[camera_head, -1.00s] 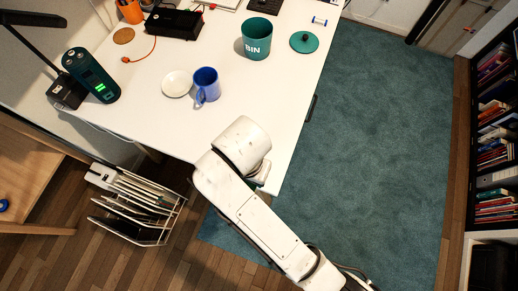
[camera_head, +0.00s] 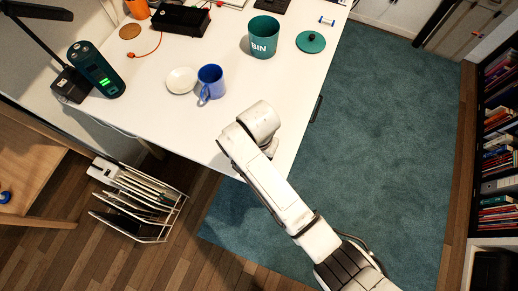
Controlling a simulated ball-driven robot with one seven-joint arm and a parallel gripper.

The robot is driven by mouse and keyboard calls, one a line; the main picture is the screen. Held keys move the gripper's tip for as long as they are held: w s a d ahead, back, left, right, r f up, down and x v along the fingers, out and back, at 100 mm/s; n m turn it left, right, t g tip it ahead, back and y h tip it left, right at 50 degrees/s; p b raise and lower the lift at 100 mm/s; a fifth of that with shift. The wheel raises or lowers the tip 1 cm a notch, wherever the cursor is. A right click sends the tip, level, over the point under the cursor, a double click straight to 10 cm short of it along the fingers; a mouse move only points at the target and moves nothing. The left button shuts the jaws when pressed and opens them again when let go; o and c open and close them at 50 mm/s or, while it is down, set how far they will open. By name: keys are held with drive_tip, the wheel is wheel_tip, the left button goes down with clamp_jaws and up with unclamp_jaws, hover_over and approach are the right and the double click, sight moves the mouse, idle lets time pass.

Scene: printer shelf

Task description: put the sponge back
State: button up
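I cannot make out a sponge in the head view. My arm reaches up from the bottom right over the near end of the white desk (camera_head: 190,127). Its rounded white joint lies over the desk's right part. My gripper does not show; it may be hidden beneath the arm. I cannot see whether it holds anything.
On the desk are a blue mug (camera_head: 211,80), a white saucer (camera_head: 181,80), a teal BIN container (camera_head: 263,38), its round teal lid (camera_head: 311,42) and a dark teal device (camera_head: 98,70). A file rack (camera_head: 140,200) stands on the floor. The teal carpet (camera_head: 380,130) is clear.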

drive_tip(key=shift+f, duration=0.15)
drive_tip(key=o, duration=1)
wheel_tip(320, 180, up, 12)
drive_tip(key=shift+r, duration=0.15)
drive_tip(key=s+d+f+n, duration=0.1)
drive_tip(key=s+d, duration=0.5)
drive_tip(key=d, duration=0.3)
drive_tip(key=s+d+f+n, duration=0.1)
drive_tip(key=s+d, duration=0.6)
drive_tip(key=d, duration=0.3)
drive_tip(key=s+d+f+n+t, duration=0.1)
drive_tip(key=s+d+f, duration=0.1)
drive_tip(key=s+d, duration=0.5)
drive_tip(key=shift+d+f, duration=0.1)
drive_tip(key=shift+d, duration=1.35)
